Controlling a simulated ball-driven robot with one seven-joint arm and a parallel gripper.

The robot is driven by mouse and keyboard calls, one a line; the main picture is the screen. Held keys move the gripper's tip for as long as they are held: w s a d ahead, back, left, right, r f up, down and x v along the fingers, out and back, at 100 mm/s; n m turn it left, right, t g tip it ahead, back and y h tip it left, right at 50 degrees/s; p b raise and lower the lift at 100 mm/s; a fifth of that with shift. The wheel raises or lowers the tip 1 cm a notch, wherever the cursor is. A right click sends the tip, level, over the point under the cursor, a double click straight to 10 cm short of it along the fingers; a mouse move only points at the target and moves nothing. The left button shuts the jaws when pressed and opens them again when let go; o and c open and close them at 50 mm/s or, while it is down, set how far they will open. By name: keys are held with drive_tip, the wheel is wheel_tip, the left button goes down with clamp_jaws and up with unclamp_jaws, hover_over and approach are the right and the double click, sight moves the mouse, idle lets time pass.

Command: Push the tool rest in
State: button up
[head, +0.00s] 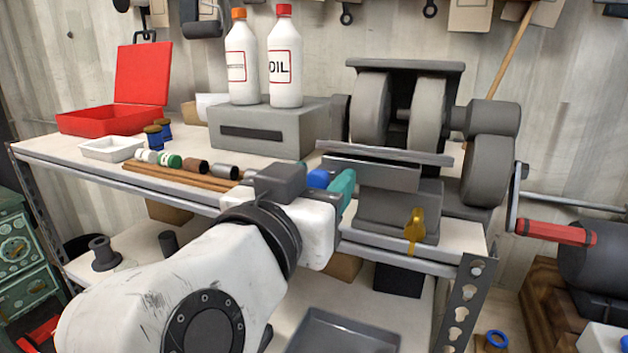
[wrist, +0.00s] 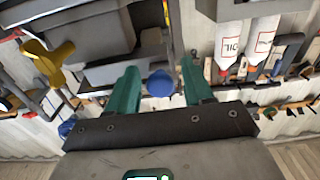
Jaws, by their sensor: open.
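The grey bench grinder (head: 428,112) stands at the right end of the workbench. The tool rest (head: 372,174) is a flat grey plate in front of its wheels. A round blue knob (head: 319,178) shows at its left end, and in the wrist view the blue knob (wrist: 160,83) lies between my fingers. My gripper (head: 338,187) has teal fingers and is open at the bench's front edge. In the wrist view my gripper (wrist: 159,80) has one finger on each side of the knob, with gaps visible. Whether anything touches the knob is unclear. The knob's link to the plate is partly hidden.
A yellow lever (head: 414,230) sticks out at the grinder's front right. A red-handled crank (head: 555,232) is on its right. A grey box (head: 262,127) with two white bottles (head: 284,60) stands behind my gripper. Wooden rods (head: 180,177) lie along the bench front.

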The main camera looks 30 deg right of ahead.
sight(328, 166)
drive_tip(key=shift+c, duration=0.4)
clamp_jaws()
drive_tip(key=x, duration=0.3)
drive_tip(key=shift+w+d+b, duration=0.1)
drive_tip(key=shift+b, duration=0.25)
drive_tip(key=shift+o, duration=0.4)
unclamp_jaws()
drive_tip(key=shift+d, duration=0.1)
